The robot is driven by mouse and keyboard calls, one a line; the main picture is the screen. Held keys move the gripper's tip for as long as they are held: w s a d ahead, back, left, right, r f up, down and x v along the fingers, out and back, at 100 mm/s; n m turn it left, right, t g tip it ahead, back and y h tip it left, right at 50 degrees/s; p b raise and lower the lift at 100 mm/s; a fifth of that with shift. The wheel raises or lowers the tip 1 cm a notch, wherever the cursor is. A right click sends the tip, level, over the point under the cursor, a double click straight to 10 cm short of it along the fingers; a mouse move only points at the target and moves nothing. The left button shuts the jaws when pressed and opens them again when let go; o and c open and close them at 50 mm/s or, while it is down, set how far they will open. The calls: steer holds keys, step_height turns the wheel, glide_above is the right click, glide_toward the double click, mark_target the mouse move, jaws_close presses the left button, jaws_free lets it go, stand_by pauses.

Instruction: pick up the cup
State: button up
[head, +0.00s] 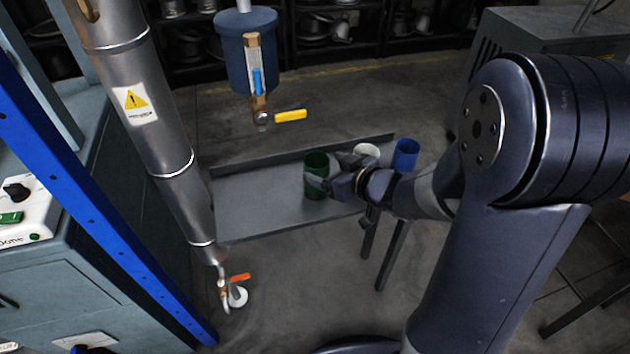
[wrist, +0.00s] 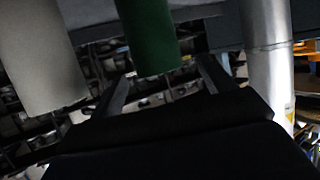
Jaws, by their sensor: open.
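A green cup (head: 315,170) stands upright on a grey table (head: 250,205). A white cup (head: 367,150) and a blue cup (head: 407,152) stand to its right, the white one partly hidden behind my gripper. My gripper (head: 328,171) is open at the right side of the green cup, overlapping it in the head view. In the wrist view the green cup (wrist: 150,35) shows between the two fingers of my gripper (wrist: 165,82), and the white cup (wrist: 38,55) is at the left. I cannot tell whether a finger touches the green cup.
A thick metal pipe (head: 150,120) with a warning label runs down left of the table. A blue cylinder (head: 246,50) with a yellow-handled valve (head: 290,115) hangs above the table's far side. The left part of the table is bare. A raised edge (head: 300,155) runs along its back.

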mark_target(309, 162)
steer(key=b+x, duration=0.2)
steer(key=x, duration=0.4)
steer(key=shift+w+a+f, duration=0.1)
steer(key=shift+w+f, duration=0.15)
steer(key=shift+f, duration=0.1)
steer(key=c, duration=1.1)
steer(key=shift+r, duration=0.1)
